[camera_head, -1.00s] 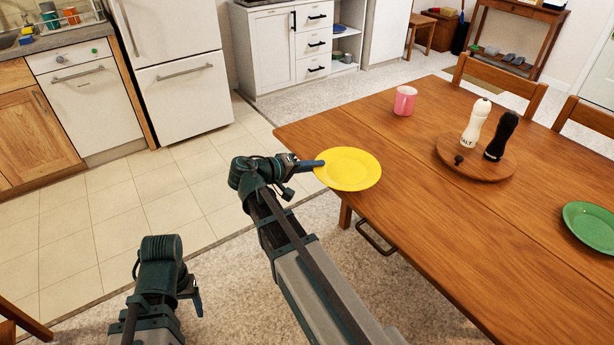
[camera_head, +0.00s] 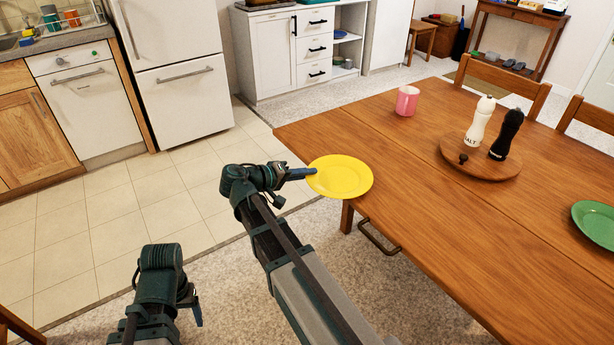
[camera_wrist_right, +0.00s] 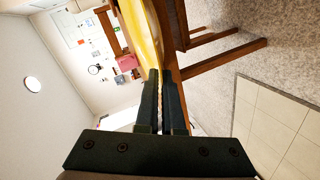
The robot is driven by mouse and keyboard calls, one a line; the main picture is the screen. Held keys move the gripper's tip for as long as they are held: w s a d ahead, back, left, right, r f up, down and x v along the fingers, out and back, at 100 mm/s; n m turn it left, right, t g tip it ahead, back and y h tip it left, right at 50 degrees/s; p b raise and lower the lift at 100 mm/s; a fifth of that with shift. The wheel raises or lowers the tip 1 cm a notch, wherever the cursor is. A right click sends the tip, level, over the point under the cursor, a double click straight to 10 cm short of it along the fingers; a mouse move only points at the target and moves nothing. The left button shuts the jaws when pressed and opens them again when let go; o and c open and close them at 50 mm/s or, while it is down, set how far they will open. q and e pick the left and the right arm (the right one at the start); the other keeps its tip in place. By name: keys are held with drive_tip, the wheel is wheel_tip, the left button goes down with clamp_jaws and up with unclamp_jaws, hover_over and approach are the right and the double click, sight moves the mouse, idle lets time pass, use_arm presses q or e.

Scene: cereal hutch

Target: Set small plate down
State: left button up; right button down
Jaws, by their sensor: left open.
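The small yellow plate (camera_head: 345,177) lies roughly level at the near left edge of the wooden table (camera_head: 420,210) in the head view. Its left rim reaches over that edge. I cannot tell whether it touches the tabletop. My right gripper (camera_head: 312,172) is shut on the plate's left rim. In the right wrist view, the plate (camera_wrist_right: 144,35) extends from between the closely spaced fingers (camera_wrist_right: 160,80). My left gripper (camera_head: 194,305) hangs low over the floor at lower left, open and away from the table.
A pink mug (camera_head: 407,100) stands beyond the plate. A round wooden tray (camera_head: 482,166) holds a white salt mill (camera_head: 480,122) and a black mill (camera_head: 507,135). A green plate (camera_head: 595,223) lies at right. The tabletop between the yellow plate and tray is clear.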

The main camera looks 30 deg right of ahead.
drive_tip(key=shift+f, duration=0.2)
drive_tip(key=c, duration=1)
unclamp_jaws()
drive_tip(key=shift+c, duration=0.2)
drive_tip(key=shift+r, duration=0.2)
